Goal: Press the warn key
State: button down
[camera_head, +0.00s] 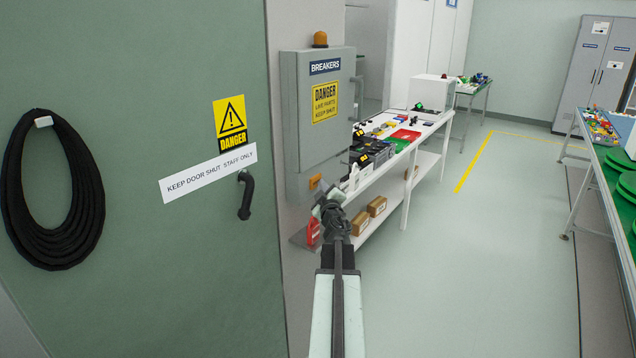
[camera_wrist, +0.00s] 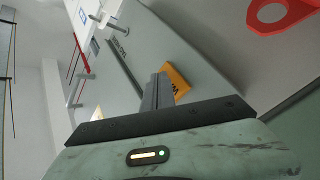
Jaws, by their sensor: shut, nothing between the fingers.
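A small orange key (camera_head: 315,181) is on the grey wall just below the breakers cabinet in the head view. In the wrist view an orange block with dark marks (camera_wrist: 179,82), likely the same key, shows beyond the fingers and is partly hidden by them. My gripper (camera_head: 329,196) is shut and empty, and in the head view it is just below and right of the key. In the wrist view the closed fingers (camera_wrist: 157,90) point up toward the orange block. I cannot tell whether they touch it.
The grey breakers cabinet (camera_head: 308,110) with an amber lamp (camera_head: 320,39) hangs above. A green door (camera_head: 120,270) fills the left. A white workbench (camera_head: 437,125) with parts stands to the right, boxes on its lower shelf. The floor (camera_head: 470,270) beyond is clear.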

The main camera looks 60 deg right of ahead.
jog(key=shift+s, duration=0.25)
jog(key=s, duration=0.6)
dwell(0.3)
